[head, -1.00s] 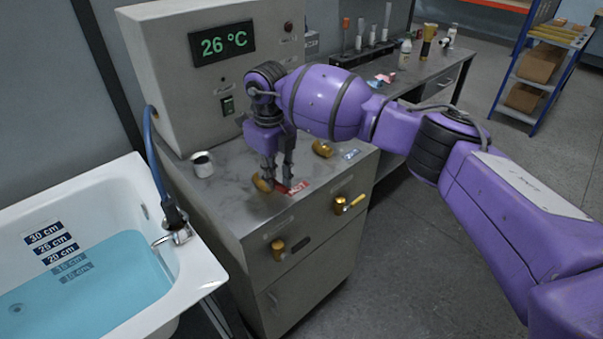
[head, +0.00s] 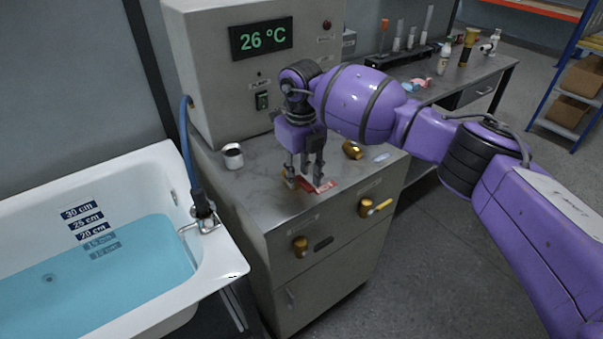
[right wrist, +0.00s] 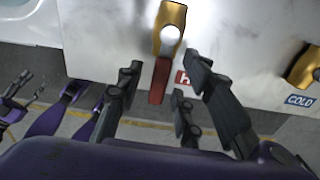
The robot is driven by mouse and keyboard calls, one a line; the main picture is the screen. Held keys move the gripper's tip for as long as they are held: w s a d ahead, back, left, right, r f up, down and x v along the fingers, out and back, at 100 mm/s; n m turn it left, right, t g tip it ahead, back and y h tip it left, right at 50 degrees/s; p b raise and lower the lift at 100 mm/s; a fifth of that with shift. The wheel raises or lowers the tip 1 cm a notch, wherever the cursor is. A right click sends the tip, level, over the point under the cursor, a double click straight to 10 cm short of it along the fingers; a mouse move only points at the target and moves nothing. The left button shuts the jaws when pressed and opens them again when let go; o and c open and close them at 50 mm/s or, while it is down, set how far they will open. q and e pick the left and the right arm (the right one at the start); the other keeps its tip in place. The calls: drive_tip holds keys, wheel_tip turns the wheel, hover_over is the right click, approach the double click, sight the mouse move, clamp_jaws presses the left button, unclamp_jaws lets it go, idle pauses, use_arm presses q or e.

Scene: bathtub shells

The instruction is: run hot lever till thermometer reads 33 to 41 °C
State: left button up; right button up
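The thermometer display (head: 262,38) on the grey cabinet reads 26 °C in green. In the right wrist view the hot lever (right wrist: 159,82) is a red handle on a brass valve (right wrist: 171,18). The red HOT label (right wrist: 182,78) lies beside it. My right gripper (head: 305,182) is low over the steel top at this valve. In the right wrist view its fingers (right wrist: 163,72) are apart, with the red handle between them and a visible gap on each side. In the head view the fingers hide most of the lever. My left gripper is not seen in the head view.
The cold valve (head: 353,150) is to the right, with its COLD label (right wrist: 299,100). A metal cup (head: 233,156) stands on the left. Two brass fittings, one with a yellow handle (head: 377,207), project from the cabinet front. The tub (head: 238,270) holds blue water.

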sight(301, 180)
wheel_tip(301, 180, up, 12)
idle(0.6)
idle(2.5)
